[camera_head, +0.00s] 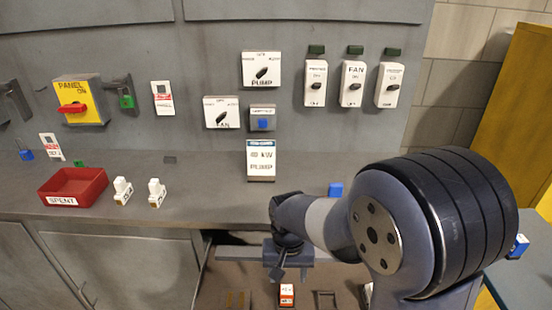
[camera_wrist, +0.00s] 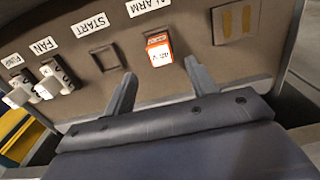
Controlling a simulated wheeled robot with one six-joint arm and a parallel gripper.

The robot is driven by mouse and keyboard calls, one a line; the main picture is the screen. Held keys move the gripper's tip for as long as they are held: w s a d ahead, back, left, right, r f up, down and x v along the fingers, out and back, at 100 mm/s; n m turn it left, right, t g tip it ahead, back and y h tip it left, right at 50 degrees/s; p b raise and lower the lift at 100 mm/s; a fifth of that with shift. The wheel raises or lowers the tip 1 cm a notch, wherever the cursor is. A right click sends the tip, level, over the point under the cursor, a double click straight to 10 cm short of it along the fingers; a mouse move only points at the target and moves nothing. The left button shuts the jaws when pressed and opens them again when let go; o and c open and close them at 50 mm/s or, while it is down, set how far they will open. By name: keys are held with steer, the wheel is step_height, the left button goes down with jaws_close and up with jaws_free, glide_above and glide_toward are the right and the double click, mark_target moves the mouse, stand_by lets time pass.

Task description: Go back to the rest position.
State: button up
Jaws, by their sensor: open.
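My gripper (camera_head: 283,268) hangs over the open drawer (camera_head: 213,285) below the counter. Its two fingers also show in the wrist view (camera_wrist: 165,82), spread apart with nothing between them. An orange-and-white block (camera_wrist: 158,52) sits in the place by the ALARM label, beyond the fingertips; it also shows in the head view (camera_head: 287,292). I cannot tell the exact gap between fingers and block. The place at START (camera_wrist: 105,58) is empty. White blocks sit at FAN (camera_wrist: 60,75) and PUMP (camera_wrist: 18,92).
A red SPENT tray (camera_head: 73,187) and two white blocks (camera_head: 123,190) (camera_head: 157,192) stand on the counter (camera_head: 220,200) at left. A PUMP card (camera_head: 261,160) stands near the wall. Wall switches (camera_head: 316,83) and a yellow panel switch (camera_head: 80,100) are behind. A blue block (camera_head: 335,189) is near my arm.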

mark_target(287, 290)
step_height(287, 290, down, 9)
steer(key=shift+r+b, duration=0.2)
steer(key=shift+b, duration=0.15)
steer(key=shift+r, duration=1.6)
steer(key=shift+f, duration=0.1)
